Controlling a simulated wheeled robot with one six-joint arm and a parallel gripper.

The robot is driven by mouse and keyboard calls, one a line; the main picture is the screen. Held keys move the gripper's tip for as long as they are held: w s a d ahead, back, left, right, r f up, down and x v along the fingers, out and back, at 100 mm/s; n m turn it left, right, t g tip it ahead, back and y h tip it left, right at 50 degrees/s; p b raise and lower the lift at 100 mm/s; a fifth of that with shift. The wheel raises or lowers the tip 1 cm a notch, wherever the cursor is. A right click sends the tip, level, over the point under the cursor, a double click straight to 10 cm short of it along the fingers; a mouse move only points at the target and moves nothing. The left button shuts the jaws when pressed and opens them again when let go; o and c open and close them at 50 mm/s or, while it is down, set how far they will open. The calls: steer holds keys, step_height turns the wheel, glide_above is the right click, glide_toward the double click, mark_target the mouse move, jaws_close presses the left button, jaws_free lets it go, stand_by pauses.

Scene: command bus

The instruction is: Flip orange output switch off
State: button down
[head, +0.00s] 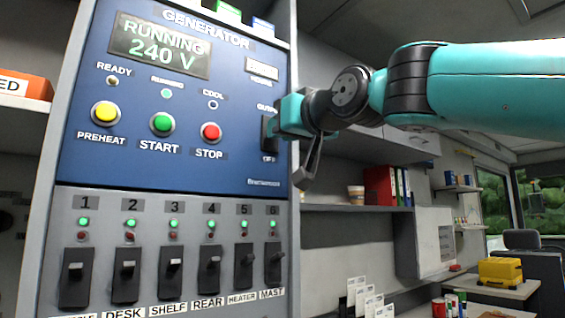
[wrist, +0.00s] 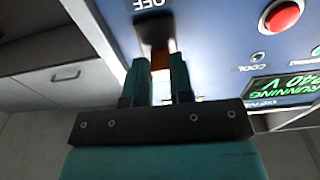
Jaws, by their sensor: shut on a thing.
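The generator panel (head: 105,165) is blue, and its display (head: 158,47) reads RUNNING 240 V. The output switch has a black plate (head: 265,136) at the panel's right edge, with the OFF label (head: 268,159) below it. In the wrist view, which is upside down, the switch's orange handle (wrist: 160,61) shows between my fingertips, in front of the black plate (wrist: 155,35). My gripper (head: 279,122) is at the switch, shut on the orange handle; it also shows in the wrist view (wrist: 161,65). In the head view my gripper hides the handle, so its exact position is hard to tell.
The yellow preheat (head: 105,113), green start (head: 162,124) and red stop (head: 210,132) buttons sit left of the switch. A row of black breakers (head: 210,270) is below. A shelf with binders (head: 385,186) stands to the right. Open room lies right of the panel.

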steer(key=f+t+y+b, duration=0.1)
steer(key=b, duration=0.2)
steer(key=t+y+b, duration=0.1)
steer(key=t+b, duration=0.1)
steer(key=b, duration=0.1)
steer(key=f+t+y+b, duration=0.1)
steer(key=b, duration=0.3)
steer(key=shift+w+a+f+t, duration=0.2)
steer(key=shift+w+f+t, duration=0.1)
steer(key=shift+f+t, duration=0.1)
steer(key=shift+r, duration=0.15)
steer(key=c, duration=1)
jaws_free()
steer(key=b+v, duration=0.7)
steer(key=v, duration=1)
steer(key=shift+f, duration=0.3)
